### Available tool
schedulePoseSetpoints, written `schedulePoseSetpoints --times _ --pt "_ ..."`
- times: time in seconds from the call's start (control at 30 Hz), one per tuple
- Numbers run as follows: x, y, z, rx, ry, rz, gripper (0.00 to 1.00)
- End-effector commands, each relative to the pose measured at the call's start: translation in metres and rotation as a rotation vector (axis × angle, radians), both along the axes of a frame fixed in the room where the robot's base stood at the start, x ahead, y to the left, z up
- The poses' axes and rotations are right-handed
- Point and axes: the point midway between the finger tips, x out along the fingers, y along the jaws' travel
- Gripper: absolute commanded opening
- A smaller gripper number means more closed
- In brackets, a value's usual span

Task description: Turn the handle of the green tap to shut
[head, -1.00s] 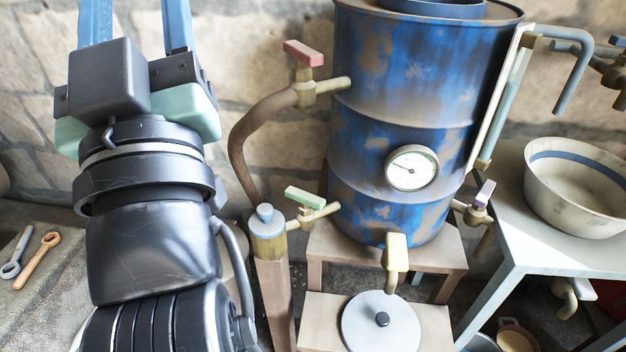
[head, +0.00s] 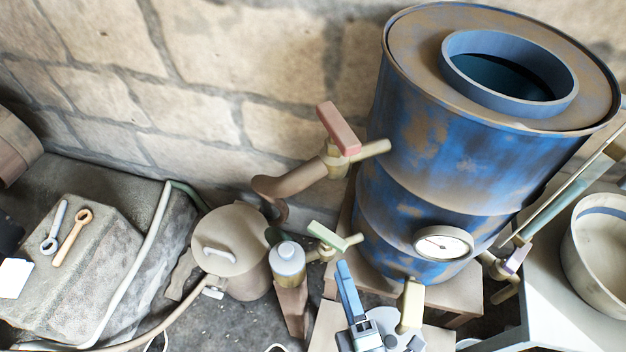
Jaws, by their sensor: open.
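The green tap handle (head: 327,236) is a pale green bar on a brass tap, between a small grey-topped cylinder (head: 287,262) and the blue barrel (head: 425,140). The bar lies at an angle across the tap's short pipe (head: 353,240). My gripper (head: 348,284) is at the bottom centre of the head view, below and slightly right of the green handle. One blue finger shows clearly, pointing up towards the handle; the other is not clear. The gripper is open and appears apart from the handle; the depth between them is hard to judge.
A red-handled tap (head: 338,129) stands above the green one. A yellow-handled tap (head: 411,303) is close right of my gripper. A gauge (head: 443,243) sits on the barrel. A lidded pot (head: 231,245) stands left, and two wrenches (head: 72,236) lie on a stone block.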

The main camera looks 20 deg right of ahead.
Motion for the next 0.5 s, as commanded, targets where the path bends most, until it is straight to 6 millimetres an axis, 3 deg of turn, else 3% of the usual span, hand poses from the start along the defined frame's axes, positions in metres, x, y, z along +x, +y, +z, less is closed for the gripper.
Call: schedulePoseSetpoints --times 0.17,0.5 --pt "-0.003 0.002 -0.008 -0.015 0.020 0.011 0.50" --pt "0.059 -0.001 -0.007 -0.011 0.014 0.011 0.50"
